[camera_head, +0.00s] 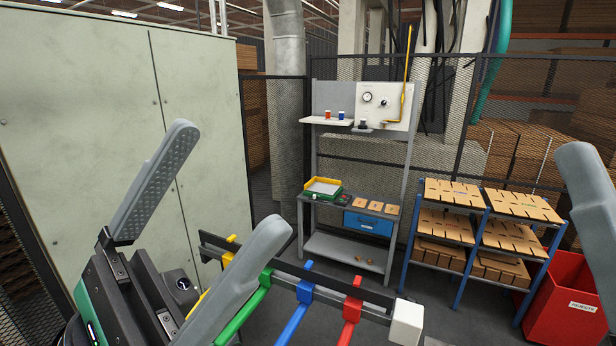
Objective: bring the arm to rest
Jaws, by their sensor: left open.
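My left gripper (230,177) is large in the lower left of the head view. Its two grey fingers stand wide apart with nothing between them. The fingers point up and to the right, in front of the pale cabinet and the dark rail. One grey finger of my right gripper (590,215) shows at the right edge. The rest of that gripper is out of the picture, so its opening cannot be judged.
A dark rail (335,283) with yellow, green, blue and red arms lies close by. A pale cabinet (95,110) fills the left. Behind stand a workbench (345,245), a blue-framed shelf (468,245) with wooden blanks and a red bin (568,300).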

